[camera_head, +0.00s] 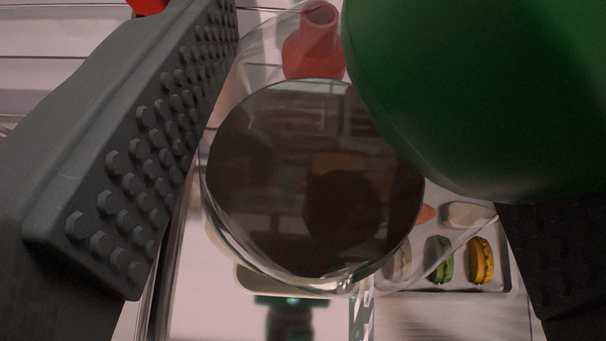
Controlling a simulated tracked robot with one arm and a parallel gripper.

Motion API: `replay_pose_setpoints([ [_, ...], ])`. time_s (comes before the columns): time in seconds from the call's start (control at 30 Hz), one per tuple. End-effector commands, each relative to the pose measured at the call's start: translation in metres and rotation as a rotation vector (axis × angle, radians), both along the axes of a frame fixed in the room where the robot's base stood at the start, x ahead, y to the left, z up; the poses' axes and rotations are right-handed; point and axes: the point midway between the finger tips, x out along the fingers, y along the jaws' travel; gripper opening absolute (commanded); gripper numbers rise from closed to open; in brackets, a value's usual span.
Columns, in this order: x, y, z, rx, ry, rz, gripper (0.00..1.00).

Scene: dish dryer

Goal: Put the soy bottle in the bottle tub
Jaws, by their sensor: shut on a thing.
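The soy bottle (290,215), clear with dark liquid inside, is between the fingers of my gripper (335,180). A red spout-like part (318,40) shows at its upper side. My gripper is shut on the bottle. Its left finger (135,150), grey with raised studs, lies along the bottle's left side. Its right finger (555,265) is dark and mostly hidden. The bottle looks tilted, but its exact pose is hard to tell. I cannot make out the bottle tub.
A large smooth green rounded thing (480,90) fills the upper right, close to the camera, and hides part of the bottle and right finger. Below right, a pale tray (515,285) holds several macarons, among them green (440,260) and yellow (482,260). Pale surfaces lie below.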

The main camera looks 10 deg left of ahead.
Motion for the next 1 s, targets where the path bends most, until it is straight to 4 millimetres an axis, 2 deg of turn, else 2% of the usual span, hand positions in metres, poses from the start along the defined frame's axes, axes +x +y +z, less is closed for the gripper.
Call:
replay_pose_setpoints([
  [0.3, -0.002, 0.003, -0.049, -0.007, 0.001, 0.007, 0.00],
  [0.57, -0.002, 0.003, -0.074, -0.007, 0.002, 0.006, 0.00],
  [0.73, -0.003, 0.003, -0.102, -0.013, 0.011, 0.006, 0.00],
  [0.97, -0.006, 0.004, -0.112, -0.024, 0.023, 0.010, 0.03],
  [1.0, -0.006, 0.004, -0.113, -0.025, 0.024, 0.011, 0.67],
])
